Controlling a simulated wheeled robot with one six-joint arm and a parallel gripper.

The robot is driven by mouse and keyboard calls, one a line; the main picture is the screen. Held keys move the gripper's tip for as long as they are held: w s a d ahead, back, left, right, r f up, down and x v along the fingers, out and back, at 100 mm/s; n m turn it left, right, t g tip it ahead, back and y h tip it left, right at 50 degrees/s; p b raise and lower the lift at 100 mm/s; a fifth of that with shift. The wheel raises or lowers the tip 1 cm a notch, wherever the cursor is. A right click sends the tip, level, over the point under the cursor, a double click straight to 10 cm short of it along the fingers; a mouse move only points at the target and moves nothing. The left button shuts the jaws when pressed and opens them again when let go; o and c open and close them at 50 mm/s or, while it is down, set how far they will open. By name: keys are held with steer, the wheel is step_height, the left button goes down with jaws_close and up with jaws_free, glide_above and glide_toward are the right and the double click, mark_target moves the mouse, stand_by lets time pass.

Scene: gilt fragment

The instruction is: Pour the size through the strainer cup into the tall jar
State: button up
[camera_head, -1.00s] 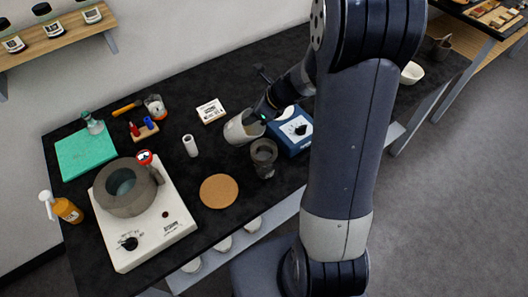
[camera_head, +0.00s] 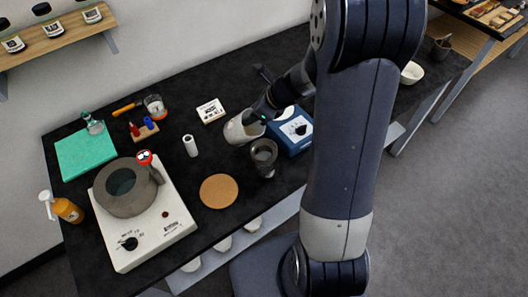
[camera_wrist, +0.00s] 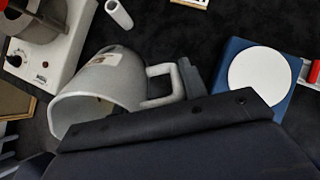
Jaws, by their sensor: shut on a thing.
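A pale grey-white jug (camera_head: 238,131) with a side handle is held above the black bench, tilted. My gripper (camera_head: 263,113) is shut on its handle. In the wrist view the jug (camera_wrist: 120,80) lies tipped with its mouth toward the lower left, a tan patch showing inside; a finger of my gripper (camera_wrist: 190,78) is at the handle. The dark strainer cup (camera_head: 264,148) appears seated on the tall jar (camera_head: 265,172), just in front and to the right of the jug. The wrist view does not clearly show either. I see no stream of liquid.
A blue device with a white round plate (camera_head: 292,131) stands close to the right. A cork mat (camera_head: 219,191) and a white cylinder (camera_head: 190,146) lie left. A hotplate (camera_head: 160,235) carries a grey pot (camera_head: 122,202). My arm hides part of the bench.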

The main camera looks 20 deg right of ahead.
steer(key=shift+w+a+r, duration=0.1)
stand_by(0.3)
steer(key=shift+w+a+f+g+h, duration=0.4)
steer(key=shift+g+h, duration=0.2)
steer(key=shift+h, duration=0.2)
steer(key=shift+w+a+f+g+h+b, duration=0.4)
steer(key=shift+f+g+h, duration=0.3)
steer(key=shift+f, duration=1.25)
steer(key=shift+w+a+f+g+h+b, duration=0.2)
steer(key=shift+a+f+g+h, duration=0.5)
steer(key=shift+f, duration=1.2)
steer(key=shift+w+a+f+g+h+b, duration=0.35)
steer(key=shift+f+h, duration=0.55)
steer(key=shift+f, duration=1.05)
steer(key=shift+d, duration=0.1)
